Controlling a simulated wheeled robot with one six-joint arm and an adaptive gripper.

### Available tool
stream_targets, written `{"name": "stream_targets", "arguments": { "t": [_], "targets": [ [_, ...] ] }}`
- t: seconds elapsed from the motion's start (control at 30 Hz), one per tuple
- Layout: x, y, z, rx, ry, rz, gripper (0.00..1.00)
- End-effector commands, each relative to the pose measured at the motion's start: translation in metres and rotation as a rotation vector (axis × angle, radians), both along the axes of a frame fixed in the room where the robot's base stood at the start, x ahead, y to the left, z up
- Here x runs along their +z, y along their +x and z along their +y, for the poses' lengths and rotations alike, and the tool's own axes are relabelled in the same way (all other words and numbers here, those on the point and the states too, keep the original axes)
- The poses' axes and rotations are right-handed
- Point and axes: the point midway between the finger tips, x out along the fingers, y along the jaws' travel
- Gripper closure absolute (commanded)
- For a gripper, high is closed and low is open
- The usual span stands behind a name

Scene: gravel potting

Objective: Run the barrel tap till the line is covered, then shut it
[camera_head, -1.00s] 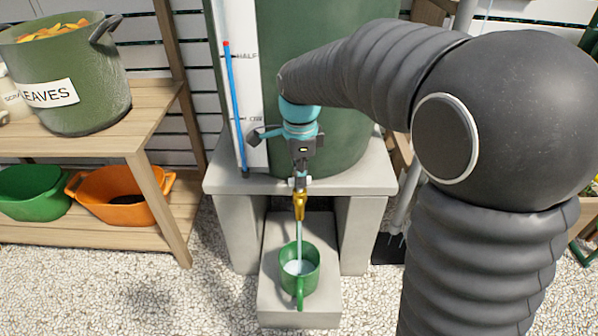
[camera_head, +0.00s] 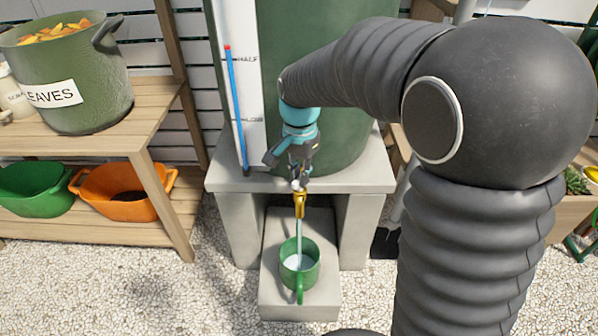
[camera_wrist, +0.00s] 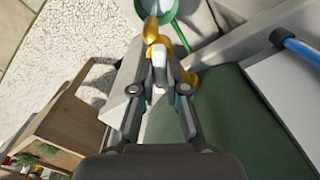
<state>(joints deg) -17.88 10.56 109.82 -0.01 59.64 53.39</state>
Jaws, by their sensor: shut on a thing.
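The green barrel (camera_head: 335,125) stands on a grey block stand. Its brass tap (camera_head: 299,203) sticks out at the front, and a pale stream runs from it into the green mug (camera_head: 311,272) below. Pale water shows inside the mug; I cannot make out a line in it. My gripper (camera_head: 299,180) is above the tap, shut on the tap's pale handle. In the wrist view the handle (camera_wrist: 159,62) sits between my fingertips, with the brass tap (camera_wrist: 151,28) and part of the mug (camera_wrist: 171,14) beyond. My fingers partly hide the handle.
A white gauge board (camera_head: 228,22) with a blue tube (camera_head: 237,110) and red tip is left of the tap. The mug stands on a low concrete step (camera_head: 285,300). A wooden shelf (camera_head: 165,95) with a leaves pot (camera_head: 75,75) and tubs is at left.

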Motion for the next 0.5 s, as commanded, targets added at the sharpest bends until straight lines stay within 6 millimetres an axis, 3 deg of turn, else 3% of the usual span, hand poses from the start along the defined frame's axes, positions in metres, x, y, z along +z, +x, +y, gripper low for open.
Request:
{"name": "stream_targets", "arguments": {
  "t": [0.5],
  "targets": [
    [0.0002, 0.0003, 0.0003, 0.064, 0.001, -0.002, 1.00]
  ]
}}
